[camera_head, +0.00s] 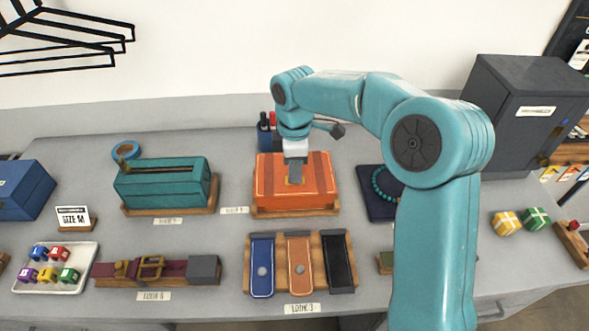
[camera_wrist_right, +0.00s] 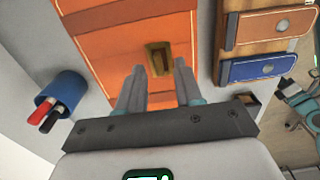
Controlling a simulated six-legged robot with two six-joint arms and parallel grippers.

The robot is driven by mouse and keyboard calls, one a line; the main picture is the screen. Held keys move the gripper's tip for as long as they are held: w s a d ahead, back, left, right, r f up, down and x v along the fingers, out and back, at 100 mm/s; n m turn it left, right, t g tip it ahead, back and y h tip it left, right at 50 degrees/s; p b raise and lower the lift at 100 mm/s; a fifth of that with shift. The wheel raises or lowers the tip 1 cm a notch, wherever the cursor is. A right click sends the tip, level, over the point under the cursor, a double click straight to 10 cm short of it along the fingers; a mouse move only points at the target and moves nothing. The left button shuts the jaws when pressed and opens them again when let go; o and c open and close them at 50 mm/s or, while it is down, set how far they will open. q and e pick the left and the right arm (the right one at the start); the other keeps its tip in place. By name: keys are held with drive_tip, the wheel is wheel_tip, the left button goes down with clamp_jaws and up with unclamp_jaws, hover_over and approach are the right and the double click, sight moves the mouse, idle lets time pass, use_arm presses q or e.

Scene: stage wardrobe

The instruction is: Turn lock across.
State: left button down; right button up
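An orange case (camera_head: 265,185) with brown straps stands on a wooden base in the middle of the table. Its brass turn lock (camera_wrist_right: 158,58) shows on the orange face in the right wrist view, a dark upright shape in a brass plate. In the head view the lock is hidden by my right gripper (camera_head: 295,178). In the wrist view my right gripper (camera_wrist_right: 158,72) has its two fingers apart, with orange showing between them. The lock lies in line with the gap, just past the fingertips; I cannot tell whether they touch it. My left gripper is not in view.
A wooden board (camera_head: 279,285) with blue, tan and black straps lies in front of the case. A teal box (camera_head: 160,188) stands left of it, a dark jewellery pad (camera_head: 378,211) right. A blue pen cup (camera_wrist_right: 59,88) stands behind. Bare table separates them.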

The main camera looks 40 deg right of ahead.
drive_tip(key=shift+f, duration=0.4)
drive_tip(key=shift+d+f, duration=0.15)
drive_tip(key=shift+f, duration=0.2)
clamp_jaws()
